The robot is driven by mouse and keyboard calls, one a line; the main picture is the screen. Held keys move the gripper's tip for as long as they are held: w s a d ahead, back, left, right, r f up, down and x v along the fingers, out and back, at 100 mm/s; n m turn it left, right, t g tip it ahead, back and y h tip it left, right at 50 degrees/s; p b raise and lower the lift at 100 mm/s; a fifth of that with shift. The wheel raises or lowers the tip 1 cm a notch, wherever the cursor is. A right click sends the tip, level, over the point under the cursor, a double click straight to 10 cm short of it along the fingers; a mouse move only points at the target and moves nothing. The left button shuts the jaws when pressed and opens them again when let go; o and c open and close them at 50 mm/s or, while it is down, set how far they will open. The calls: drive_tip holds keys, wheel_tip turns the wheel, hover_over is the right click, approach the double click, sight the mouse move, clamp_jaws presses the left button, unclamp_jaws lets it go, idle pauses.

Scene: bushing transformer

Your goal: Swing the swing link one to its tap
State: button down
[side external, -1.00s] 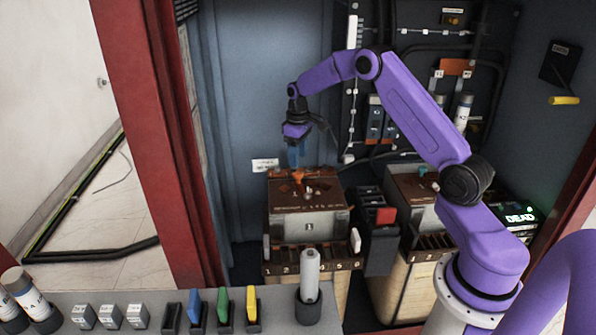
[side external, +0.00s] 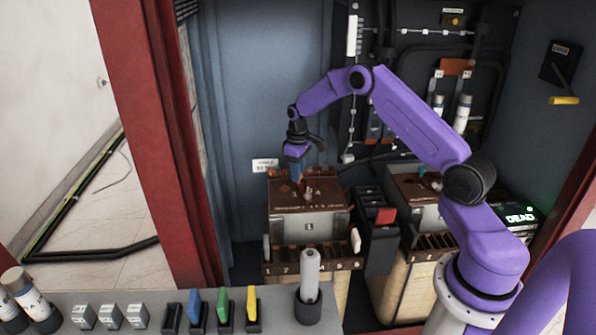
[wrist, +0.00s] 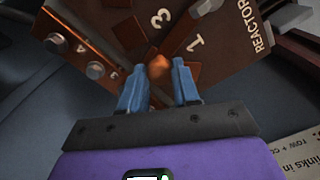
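The swing link's copper-orange knob (wrist: 159,67) shows in the wrist view at the gap between my two blue fingertips. Dark and copper bars lie on the brown top plate around it, beside the printed numbers 3 and 1. My gripper (side external: 295,178) points down onto the brown top (side external: 320,196) of the left transformer unit. In the wrist view my gripper (wrist: 160,72) has its fingers apart, one on each side of the knob; I cannot tell whether they touch it. The side view hides the knob behind my fingers.
Bolt heads (wrist: 95,70) stand on the plate near the knob. A second unit (side external: 418,190) and a dark box with a red part (side external: 385,215) stand to the right. A front shelf holds coloured cards (side external: 223,306) and a grey cylinder (side external: 310,270).

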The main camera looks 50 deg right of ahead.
sight(311, 185)
drive_tip(key=shift+d, duration=0.1)
drive_tip(key=shift+s+d+m, duration=0.5)
drive_tip(key=shift+d+m, duration=0.1)
drive_tip(key=shift+m, duration=0.5)
drive_tip(key=shift+s+d+m, duration=0.45)
drive_tip(key=shift+s+m, duration=0.1)
drive_tip(key=shift+m, duration=0.35)
drive_tip(key=shift+s+d+m, duration=0.4)
drive_tip(key=shift+s+m, duration=0.1)
drive_tip(key=shift+m, duration=0.4)
drive_tip(key=c, duration=0.8)
unclamp_jaws()
drive_tip(key=shift+r, duration=0.1)
wheel_tip(311, 185, up, 17)
drive_tip(key=shift+r, duration=0.15)
